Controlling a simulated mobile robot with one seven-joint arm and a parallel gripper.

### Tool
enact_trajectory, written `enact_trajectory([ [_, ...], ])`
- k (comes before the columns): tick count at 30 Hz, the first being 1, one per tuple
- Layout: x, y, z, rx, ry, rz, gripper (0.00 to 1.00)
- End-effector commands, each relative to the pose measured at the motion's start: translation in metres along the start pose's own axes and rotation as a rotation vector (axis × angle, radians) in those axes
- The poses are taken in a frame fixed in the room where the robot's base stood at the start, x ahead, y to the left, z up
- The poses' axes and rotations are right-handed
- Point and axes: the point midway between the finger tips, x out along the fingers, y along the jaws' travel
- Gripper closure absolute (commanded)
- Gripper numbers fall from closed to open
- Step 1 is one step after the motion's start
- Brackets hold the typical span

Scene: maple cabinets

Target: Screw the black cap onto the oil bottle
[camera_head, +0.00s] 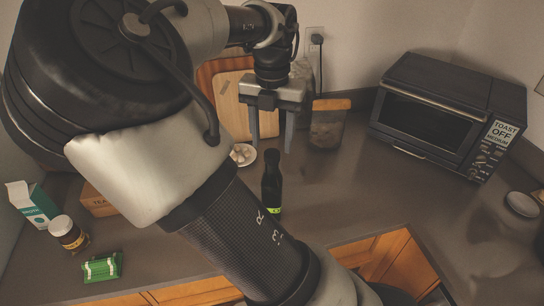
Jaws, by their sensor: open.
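The oil bottle (271,188) is a slim dark bottle with a bright green band near its base. It stands upright on the grey counter near the middle of the head view, close to my forearm. Its top is dark, and I cannot tell whether that is the black cap or the bare neck. I cannot make out a separate black cap anywhere.
A toaster oven (446,112) stands at right, with a small round dish (522,204) before it. A wood-lidded container (328,125), cutting boards (230,100) and a small bowl (243,156) are behind. A jar (68,233), boxes and green packet (103,267) are left. Counter right of the bottle is clear.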

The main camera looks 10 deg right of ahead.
Motion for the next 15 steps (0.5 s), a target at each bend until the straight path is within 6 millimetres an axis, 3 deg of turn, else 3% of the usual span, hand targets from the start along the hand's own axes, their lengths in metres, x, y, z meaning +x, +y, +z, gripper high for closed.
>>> enact_trajectory([
  [9,-0.080,0.000,0.001,-0.001,-0.004,-0.002,0.49],
  [15,-0.119,0.000,0.000,-0.001,-0.002,-0.002,0.49],
])
